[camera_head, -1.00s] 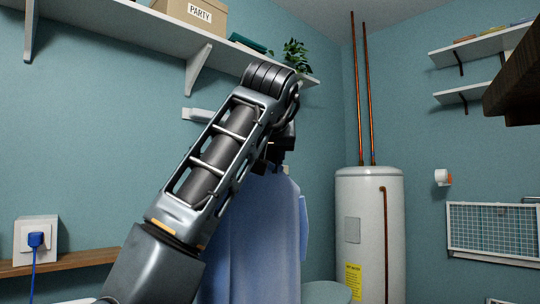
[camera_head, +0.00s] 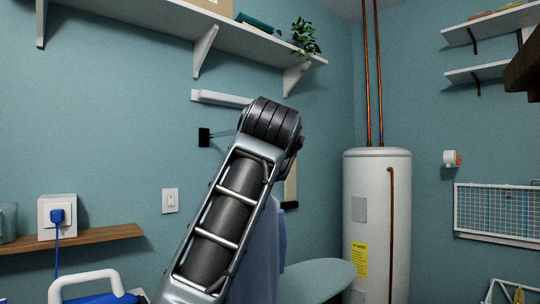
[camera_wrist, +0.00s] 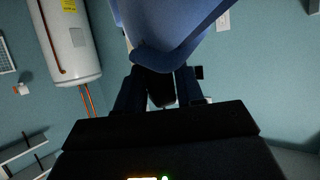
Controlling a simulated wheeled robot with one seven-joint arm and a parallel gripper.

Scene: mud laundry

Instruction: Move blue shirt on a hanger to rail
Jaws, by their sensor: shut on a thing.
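The blue shirt (camera_head: 264,262) hangs behind my arm in the head view, its left part hidden by the arm. In the wrist view the shirt (camera_wrist: 170,25) fills the top middle, with its blue edge close above my fingers. My gripper (camera_wrist: 160,88) is shut there; the hanger part between the fingers is dark and hard to make out. In the head view my arm hides the gripper. A black wall mount (camera_head: 204,137) with a thin rod pointing right is left of my arm's joint; it may be the rail. The rod's far end is not clear.
A white wall bar (camera_head: 220,98) sits below the long shelf (camera_head: 170,28). A white water heater (camera_head: 376,225) with copper pipes stands at right. A pale ironing board (camera_head: 318,278) is beside the shirt. A wooden shelf (camera_head: 85,243) with a plugged socket is at left.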

